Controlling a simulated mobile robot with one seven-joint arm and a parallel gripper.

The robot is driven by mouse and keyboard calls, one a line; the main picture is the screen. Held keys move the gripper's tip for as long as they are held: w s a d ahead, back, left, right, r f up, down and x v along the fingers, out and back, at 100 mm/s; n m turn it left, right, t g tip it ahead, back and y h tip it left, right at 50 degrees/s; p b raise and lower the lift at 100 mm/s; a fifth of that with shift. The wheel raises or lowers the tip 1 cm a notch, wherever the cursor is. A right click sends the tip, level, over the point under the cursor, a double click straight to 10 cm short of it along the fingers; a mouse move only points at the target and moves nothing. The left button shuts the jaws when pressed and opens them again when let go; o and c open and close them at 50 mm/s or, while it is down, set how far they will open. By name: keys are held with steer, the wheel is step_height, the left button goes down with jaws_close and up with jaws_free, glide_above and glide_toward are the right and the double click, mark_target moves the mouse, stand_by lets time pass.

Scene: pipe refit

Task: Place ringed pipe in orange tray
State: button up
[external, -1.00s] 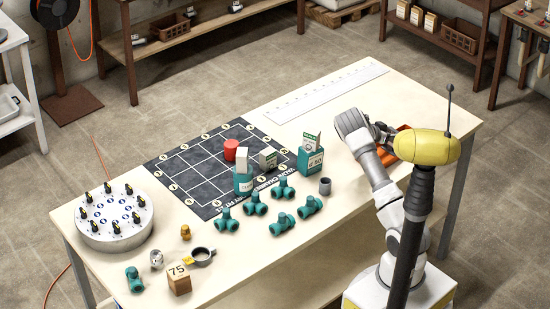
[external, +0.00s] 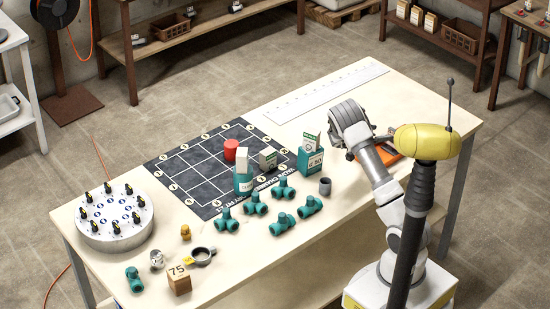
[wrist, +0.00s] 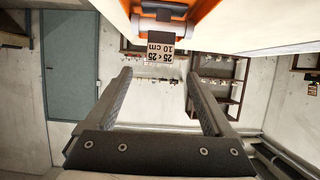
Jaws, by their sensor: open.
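The orange tray (external: 392,152) lies at the right end of the bench, partly hidden behind my arm. In the wrist view its orange side (wrist: 205,12) shows at the top, beyond my fingertips. My gripper (wrist: 159,74) is open, with nothing between its fingers. I cannot make out a ringed pipe for certain. A short grey pipe piece (external: 325,187) stands upright on the bench left of my arm; no ring is clear on it.
Several teal fittings (external: 255,204), a teal box (external: 311,162) and a dark grid mat (external: 190,165) occupy mid-bench. A round knobbed fixture (external: 114,237) is at left. A white ruled strip (external: 325,92) lies along the back.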

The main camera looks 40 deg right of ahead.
steer(key=w+a+r+n+t+y, duration=0.2)
steer(key=w+a+r+t+y, duration=0.15)
steer(key=a+r, duration=0.3)
steer(key=w+a+r+n+t+y, duration=0.2)
steer(key=w+a+r+t, duration=0.25)
steer(key=a, duration=0.35)
steer(key=s+a+r+n+t+y, duration=0.1)
steer(key=s+a+r+n+y, duration=0.2)
steer(key=a, duration=0.5)
steer(key=s+a+r+n+t+y, duration=0.1)
steer(key=a+r+n+t+y, duration=0.15)
steer(key=a+r, duration=0.4)
steer(key=s+a+n+g+y, duration=0.35)
steer(key=s+a+n, duration=0.25)
steer(key=s+a, duration=0.7)
steer(key=s+d+f+n+g+h, duration=0.1)
steer(key=s+f+n+g, duration=0.1)
steer(key=s, duration=1.3)
steer(key=shift+s+d+f, duration=0.15)
steer(key=shift+s+f, duration=0.1)
steer(key=shift+n, duration=0.25)
